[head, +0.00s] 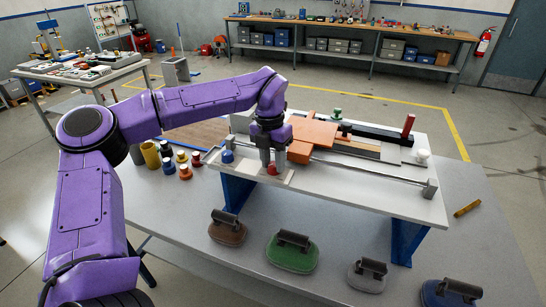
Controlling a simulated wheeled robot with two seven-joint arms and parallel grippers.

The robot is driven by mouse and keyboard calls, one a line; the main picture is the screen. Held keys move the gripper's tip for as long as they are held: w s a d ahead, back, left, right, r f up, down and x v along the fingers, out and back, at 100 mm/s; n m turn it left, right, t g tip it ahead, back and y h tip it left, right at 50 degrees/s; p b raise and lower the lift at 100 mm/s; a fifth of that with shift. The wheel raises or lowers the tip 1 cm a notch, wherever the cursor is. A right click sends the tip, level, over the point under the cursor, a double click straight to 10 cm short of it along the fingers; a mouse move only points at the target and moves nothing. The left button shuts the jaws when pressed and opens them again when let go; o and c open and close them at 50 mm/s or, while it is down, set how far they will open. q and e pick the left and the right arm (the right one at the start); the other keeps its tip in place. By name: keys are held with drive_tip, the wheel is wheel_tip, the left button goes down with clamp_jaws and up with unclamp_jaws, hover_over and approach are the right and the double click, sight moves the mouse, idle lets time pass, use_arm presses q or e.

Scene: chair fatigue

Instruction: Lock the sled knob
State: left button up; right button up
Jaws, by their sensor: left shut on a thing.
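My left gripper (272,166) reaches down from above at the front left of a raised white fixture (375,193). Its fingers are closed around a small red knob (272,170), whose lower part shows between the fingertips. An orange sled-like block (318,133) sits just right of and behind the gripper, on the fixture's rails. I cannot tell from this view whether the red knob is attached to that block. A blue knob (227,156) stands left of the gripper, and a green knob (337,113) stands behind the orange block. My right gripper is not in view.
The fixture stands on blue legs (405,238) on a grey table (185,215). A red upright handle (408,124) and a white knob (423,155) are at its right end. Several coloured cylinders (151,154) stand left. Several dark-handled pads, including a green one (292,255), lie in front.

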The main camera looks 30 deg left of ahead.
sight(271, 163)
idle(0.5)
use_arm(q)
drive_tip(key=o, duration=1)
drive_tip(key=shift+o, duration=0.2)
wheel_tip(271, 163, up, 10)
drive_tip(key=b, duration=0.1)
drive_tip(key=shift+a+r+b, duration=0.25)
drive_tip(key=shift+a+b, duration=0.1)
